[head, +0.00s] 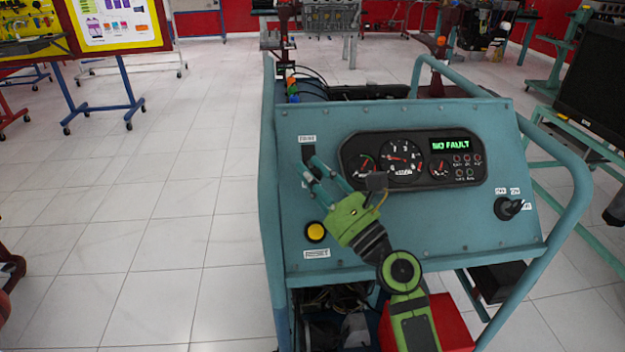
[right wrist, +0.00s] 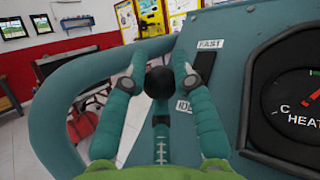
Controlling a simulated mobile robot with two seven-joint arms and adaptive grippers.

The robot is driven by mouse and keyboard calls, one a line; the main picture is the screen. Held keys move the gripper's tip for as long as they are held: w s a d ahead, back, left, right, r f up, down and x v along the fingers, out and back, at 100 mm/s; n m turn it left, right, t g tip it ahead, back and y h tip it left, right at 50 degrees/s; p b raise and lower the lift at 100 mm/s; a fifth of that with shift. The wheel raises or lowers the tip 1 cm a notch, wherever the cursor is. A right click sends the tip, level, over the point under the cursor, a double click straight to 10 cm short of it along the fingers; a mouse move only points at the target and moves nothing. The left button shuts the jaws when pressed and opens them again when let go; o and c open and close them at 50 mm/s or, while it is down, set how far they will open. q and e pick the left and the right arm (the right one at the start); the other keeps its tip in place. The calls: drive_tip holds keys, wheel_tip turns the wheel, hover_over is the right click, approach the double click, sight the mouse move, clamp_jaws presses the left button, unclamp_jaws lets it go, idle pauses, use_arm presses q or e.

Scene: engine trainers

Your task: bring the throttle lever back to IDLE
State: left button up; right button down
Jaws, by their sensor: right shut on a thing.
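The throttle lever shows its round black knob (right wrist: 160,82) in the right wrist view, at the left side of the teal console panel (head: 300,235). My right gripper (head: 308,160) reaches up the panel from below, its teal fingers at the lever below the upper label. In the right wrist view the fingers (right wrist: 159,75) stand on both sides of the knob, closed on it. A FAST label (right wrist: 210,45) is above and an IDLE label (right wrist: 184,106) is lower, partly hidden by the right finger. The lever's stem and exact setting are hidden. My left gripper is out of view.
A gauge cluster (head: 412,160) with a green NO FAULT display sits right of the gripper. A yellow RESET button (head: 316,232) is below the fingers, and a black key switch (head: 509,208) is far right. A teal tube frame (head: 268,200) borders the panel.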

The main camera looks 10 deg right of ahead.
drive_tip(key=c, duration=1)
unclamp_jaws()
drive_tip(key=shift+w+f, duration=0.1)
drive_tip(key=shift+f, duration=0.25)
drive_tip(key=shift+r, duration=0.15)
drive_tip(key=shift+d, duration=0.1)
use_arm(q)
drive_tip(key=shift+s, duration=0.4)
use_arm(e)
drive_tip(key=v, duration=1.2)
